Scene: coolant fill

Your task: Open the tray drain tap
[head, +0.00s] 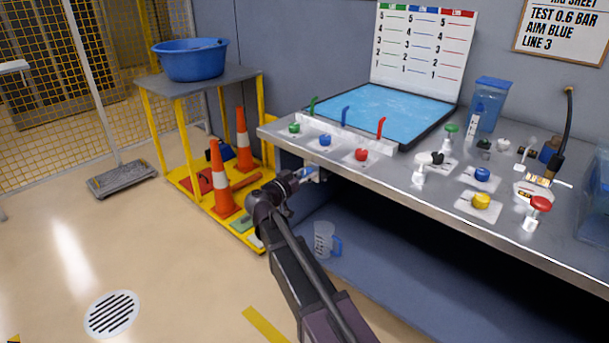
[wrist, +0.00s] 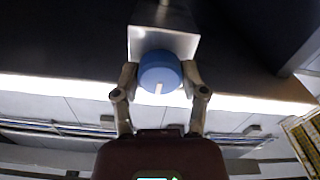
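A round blue knob (wrist: 160,72) with a white pointer mark sits on a pale grey block (wrist: 180,42) under the bench's front edge. It looks like the drain tap. My gripper (wrist: 160,82) has one finger on each side of the knob, and the fingertips appear to meet its sides. In the head view my gripper (head: 308,174) is below the bench's front left part, with a bit of blue at its tip. The tray (head: 385,108) of light blue liquid stands on the bench above. The pointer mark points roughly toward my gripper, slightly tilted.
The steel bench (head: 400,178) overhangs my gripper. A clear jug (head: 324,240) with a blue handle stands on the lower shelf. A yellow cart (head: 200,80) with a blue basin (head: 190,60) and orange cones (head: 220,180) stands to the left. The floor at left is mostly free.

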